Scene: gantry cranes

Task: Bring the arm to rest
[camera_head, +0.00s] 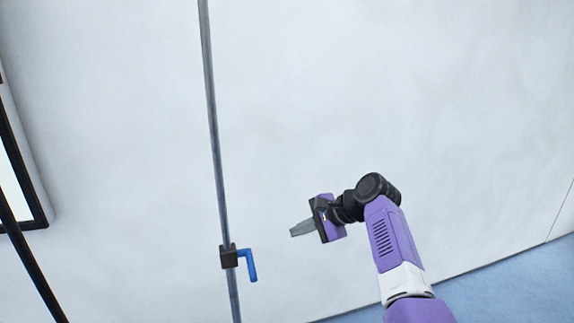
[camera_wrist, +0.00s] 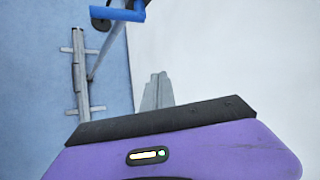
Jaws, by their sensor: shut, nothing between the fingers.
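My gripper (camera_head: 295,232) is held out in front of a pale wall in the head view, at the end of my bent purple and black arm. Its grey fingers point left and are together, with nothing between them. The fingers also show in the wrist view (camera_wrist: 158,80), above the purple gripper body. A blue handle (camera_head: 249,265) on a black clamp (camera_head: 229,257) sits on a thin grey pole to the left of my gripper, apart from it. The handle also shows at the top of the wrist view (camera_wrist: 117,13).
The grey pole (camera_head: 214,130) runs nearly upright, left of my arm. A black-framed panel (camera_head: 22,165) and a dark bar (camera_head: 30,255) are at the far left. Blue floor (camera_head: 500,285) shows at lower right. A grey metal base (camera_wrist: 80,75) lies on the floor. The wall area right of the pole is clear.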

